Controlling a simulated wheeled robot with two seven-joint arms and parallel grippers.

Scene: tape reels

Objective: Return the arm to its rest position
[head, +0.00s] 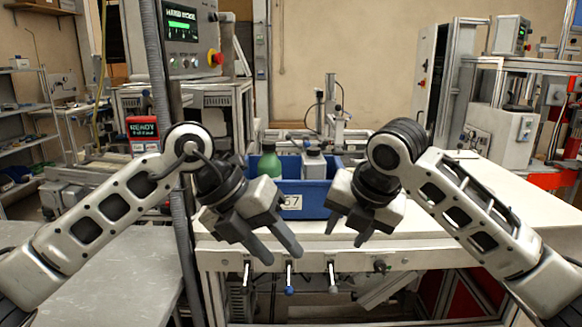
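My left gripper (279,248) hangs in front of the near table edge, left of centre. Its two dark fingers are apart with nothing seen between them. My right gripper (346,233) is right of centre, above the white tabletop near its front edge. Its fingers point down and are spread apart, with nothing seen between them. Both arms come in from the sides and bend at the elbows in the middle of the view. No tape reel can be made out.
A blue bin (303,198) with a label stands on the white table (455,212) behind the grippers. A green bottle (269,163) and a grey-white bottle (313,164) stand in it. A grey table (120,280) is at the left. Handles hang along the front edge.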

